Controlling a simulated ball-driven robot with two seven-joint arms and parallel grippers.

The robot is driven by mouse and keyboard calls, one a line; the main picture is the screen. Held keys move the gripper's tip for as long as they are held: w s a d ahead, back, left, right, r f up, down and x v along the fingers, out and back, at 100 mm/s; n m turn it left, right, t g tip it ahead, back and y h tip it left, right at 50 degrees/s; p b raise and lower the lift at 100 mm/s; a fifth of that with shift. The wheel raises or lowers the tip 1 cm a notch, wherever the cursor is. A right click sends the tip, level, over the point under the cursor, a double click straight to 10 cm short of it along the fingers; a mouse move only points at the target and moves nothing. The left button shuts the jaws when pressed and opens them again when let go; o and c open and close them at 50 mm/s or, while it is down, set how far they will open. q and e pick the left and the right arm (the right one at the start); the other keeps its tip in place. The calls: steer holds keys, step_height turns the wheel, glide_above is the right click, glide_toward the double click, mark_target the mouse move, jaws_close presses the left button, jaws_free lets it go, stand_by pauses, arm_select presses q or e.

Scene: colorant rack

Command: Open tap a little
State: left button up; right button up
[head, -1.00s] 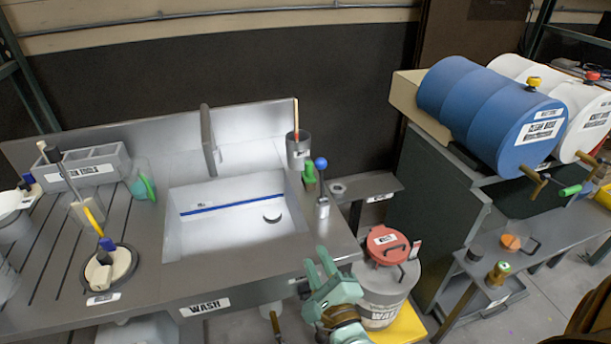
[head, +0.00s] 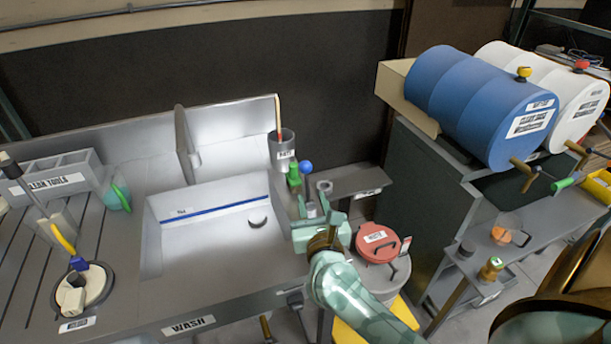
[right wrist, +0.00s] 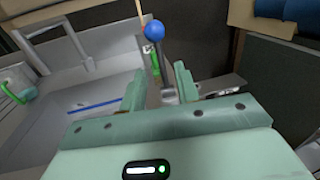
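A lever with a blue ball knob (head: 306,167) stands at the right rim of the sink (head: 152,240). In the right wrist view the blue knob (right wrist: 154,30) sits on a metal stem, seen between and beyond the fingertips. My right gripper (head: 320,208) is open right at the lever; in the head view its fingers partly hide the stem. In the right wrist view the gripper (right wrist: 161,82) has a finger on each side of the stem; I cannot tell whether either touches it. A grey upright spout-like piece (head: 184,145) stands at the sink's back. My left gripper is not in view.
A red-lidded bucket (head: 378,244) is right of my gripper. Blue (head: 470,95) and white drums with taps lie at the upper right. The sink basin looks mostly clear.

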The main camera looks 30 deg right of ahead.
mark_target(307, 183)
steer(key=x, duration=0.9)
steer(key=shift+w+d+b, duration=0.15)
steer(key=shift+w+b, duration=0.05)
steer(key=shift+b, duration=0.2)
jaws_close()
